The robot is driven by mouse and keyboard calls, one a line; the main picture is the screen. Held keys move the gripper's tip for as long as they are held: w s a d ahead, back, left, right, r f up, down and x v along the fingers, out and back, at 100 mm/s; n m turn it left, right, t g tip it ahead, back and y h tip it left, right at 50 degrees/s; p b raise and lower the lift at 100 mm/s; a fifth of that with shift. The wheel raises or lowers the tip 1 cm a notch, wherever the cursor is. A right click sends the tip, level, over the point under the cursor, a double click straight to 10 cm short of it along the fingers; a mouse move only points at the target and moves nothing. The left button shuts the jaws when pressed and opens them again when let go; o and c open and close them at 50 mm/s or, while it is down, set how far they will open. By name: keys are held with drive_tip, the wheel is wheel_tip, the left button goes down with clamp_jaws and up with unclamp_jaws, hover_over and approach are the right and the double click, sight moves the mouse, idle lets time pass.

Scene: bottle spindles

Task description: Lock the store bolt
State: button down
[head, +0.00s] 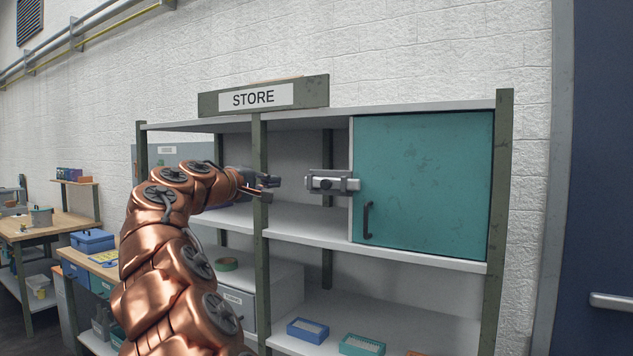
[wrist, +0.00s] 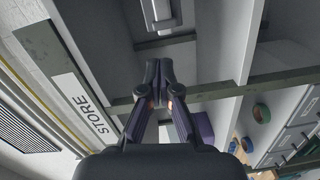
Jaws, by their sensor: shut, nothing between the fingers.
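The store bolt (head: 332,183) is a grey metal slide bolt at the left edge of a teal cabinet door (head: 425,180), level with the upper bay. Its body reaches left beyond the door's edge; I cannot tell how far its bar is thrown. A dark pull handle (head: 367,220) is lower on the door, which looks closed. My gripper (head: 273,184) is left of the bolt, beside the shelf's front post, with a gap between them. In the wrist view my gripper's fingertips (wrist: 158,72) are together and empty.
A green-grey upright post (head: 261,230) stands close to my gripper. The STORE sign (head: 263,96) is above on the rack's top. Below are a blue bin (head: 307,330), a teal bin (head: 362,345) and a green tape roll (head: 227,264). Space between post and bolt is clear.

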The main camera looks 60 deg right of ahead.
sight(322, 183)
drive_tip(key=d+p, duration=0.1)
drive_tip(key=d, duration=0.4)
drive_tip(key=d+p, duration=0.1)
drive_tip(key=d, duration=0.3)
drive_tip(key=shift+s+d+f+p, duration=0.1)
drive_tip(key=shift+s+d+p, duration=0.1)
drive_tip(key=shift+d+p, duration=0.15)
drive_tip(key=shift+s+d+f, duration=0.1)
drive_tip(key=shift+s+d, duration=0.05)
drive_tip(key=shift+s, duration=0.5)
drive_tip(key=shift+s+d+f, duration=0.1)
drive_tip(key=shift+s+f, duration=0.05)
drive_tip(key=shift+s, duration=0.45)
drive_tip(key=shift+s+d+f, duration=0.1)
drive_tip(key=shift+s+d, duration=0.05)
drive_tip(key=shift+s, duration=0.5)
drive_tip(key=shift+s, duration=0.1)
drive_tip(key=shift+s+d+f, duration=0.1)
drive_tip(key=shift+s+f, duration=0.05)
drive_tip(key=shift+s, duration=0.75)
